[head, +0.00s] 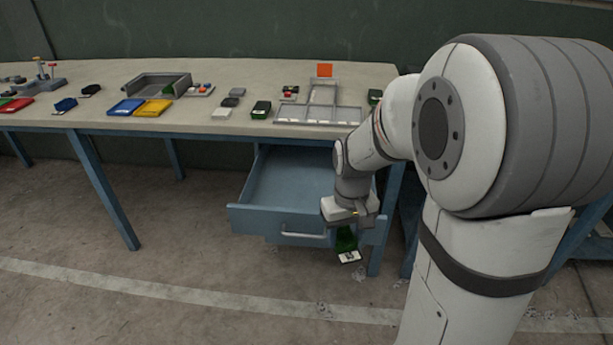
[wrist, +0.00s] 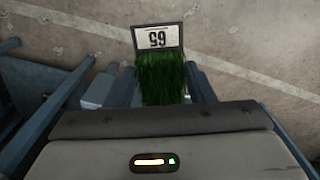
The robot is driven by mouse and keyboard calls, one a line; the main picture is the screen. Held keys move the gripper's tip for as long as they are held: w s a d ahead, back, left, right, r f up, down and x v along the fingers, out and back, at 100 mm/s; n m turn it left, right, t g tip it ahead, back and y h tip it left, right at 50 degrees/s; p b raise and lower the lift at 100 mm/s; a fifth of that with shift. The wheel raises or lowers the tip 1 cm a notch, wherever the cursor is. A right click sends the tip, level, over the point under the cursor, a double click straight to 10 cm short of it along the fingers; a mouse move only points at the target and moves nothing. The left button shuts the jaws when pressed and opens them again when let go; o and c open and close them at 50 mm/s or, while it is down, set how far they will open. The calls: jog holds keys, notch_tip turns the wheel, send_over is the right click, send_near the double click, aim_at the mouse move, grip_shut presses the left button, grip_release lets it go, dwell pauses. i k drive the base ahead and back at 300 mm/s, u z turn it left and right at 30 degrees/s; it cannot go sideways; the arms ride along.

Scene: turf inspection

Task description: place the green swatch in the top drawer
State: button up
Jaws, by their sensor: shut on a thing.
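My gripper (head: 350,221) is shut on the green swatch (head: 346,240), a piece of green turf with a white tag at its lower end. My gripper and the swatch are at the drawer's front right corner. In the head view the swatch hangs in front of the drawer front; whether it touches is unclear.
The table (head: 230,120) above the drawer carries a grey tray (head: 158,86), a blue piece (head: 126,107), a yellow piece (head: 153,107), a sectioned tray (head: 318,115) and an orange marker (head: 324,70). Blue table legs (head: 102,190) stand at the left. The floor in front is clear.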

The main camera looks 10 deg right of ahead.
aim_at(312, 189)
jog(key=i, duration=1.2)
jog(key=u, duration=0.05)
